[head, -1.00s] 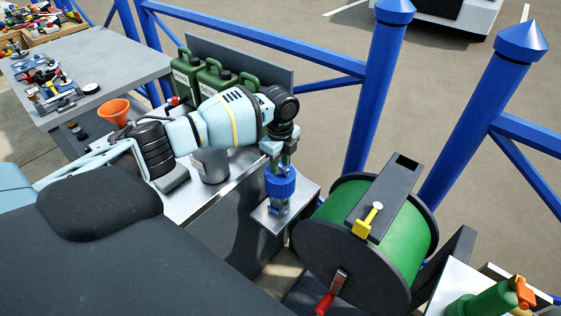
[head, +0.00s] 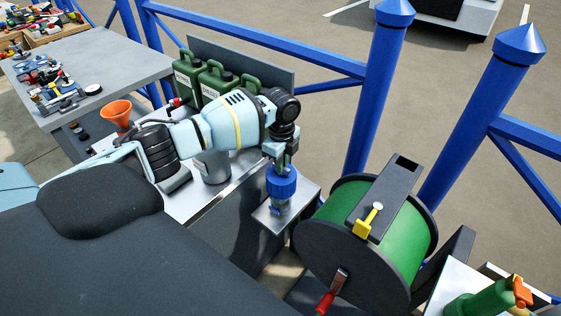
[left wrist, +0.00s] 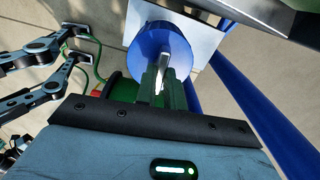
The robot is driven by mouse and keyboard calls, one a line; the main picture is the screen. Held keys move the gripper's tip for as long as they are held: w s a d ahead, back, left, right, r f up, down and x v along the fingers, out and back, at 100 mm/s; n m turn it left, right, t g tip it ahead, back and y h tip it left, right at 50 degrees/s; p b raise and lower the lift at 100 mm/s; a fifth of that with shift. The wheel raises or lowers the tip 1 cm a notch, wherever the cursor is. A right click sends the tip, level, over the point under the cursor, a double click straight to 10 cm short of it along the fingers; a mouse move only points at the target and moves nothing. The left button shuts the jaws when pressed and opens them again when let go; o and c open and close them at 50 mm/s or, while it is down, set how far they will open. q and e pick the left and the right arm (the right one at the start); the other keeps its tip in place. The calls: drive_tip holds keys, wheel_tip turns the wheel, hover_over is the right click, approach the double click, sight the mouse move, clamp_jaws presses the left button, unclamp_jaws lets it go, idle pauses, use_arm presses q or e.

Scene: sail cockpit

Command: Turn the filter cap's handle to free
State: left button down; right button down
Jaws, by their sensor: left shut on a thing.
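The filter (head: 279,206) stands on a small grey shelf at the centre of the head view, with a round blue cap (head: 281,184) on top. In the left wrist view the blue cap (left wrist: 150,50) shows from above. A pale handle (left wrist: 166,57) shows partly between the fingers. My left gripper (head: 283,163) points down at the cap from above. In the left wrist view the left gripper's dark fingers (left wrist: 160,82) are shut on the handle and cover much of it.
A green hose reel (head: 415,235) with a red crank handle (head: 326,301) stands close right of the filter. Green canisters (head: 215,80) and an orange funnel (head: 117,113) are behind and left. A blue post (head: 380,90) rises behind. Dark jointed arms (left wrist: 60,60) show in the left wrist view.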

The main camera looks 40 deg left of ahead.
use_arm(q)
drive_tip(key=shift+d+r+n+p, duration=0.1)
drive_tip(key=shift+r+n+p, duration=0.15)
drive_tip(key=shift+n+p, duration=0.7)
drive_tip(key=n+p, duration=0.1)
drive_tip(key=n, duration=0.4)
drive_tip(key=n+p, duration=0.1)
drive_tip(key=n, duration=0.3)
drive_tip(key=shift+f+n, duration=0.1)
drive_tip(key=shift+n, duration=0.15)
drive_tip(key=n+p, duration=0.1)
drive_tip(key=n, duration=0.2)
drive_tip(key=shift+f+n, duration=0.1)
drive_tip(key=shift+n, duration=1.1)
use_arm(e)
drive_tip(key=w+r+t, duration=0.1)
drive_tip(key=w+r, duration=0.5)
drive_tip(key=r, duration=0.1)
drive_tip(key=shift+d+r+t, duration=0.25)
drive_tip(key=shift+d+t, duration=0.15)
use_arm(q)
drive_tip(key=c, duration=1.5)
unclamp_jaws()
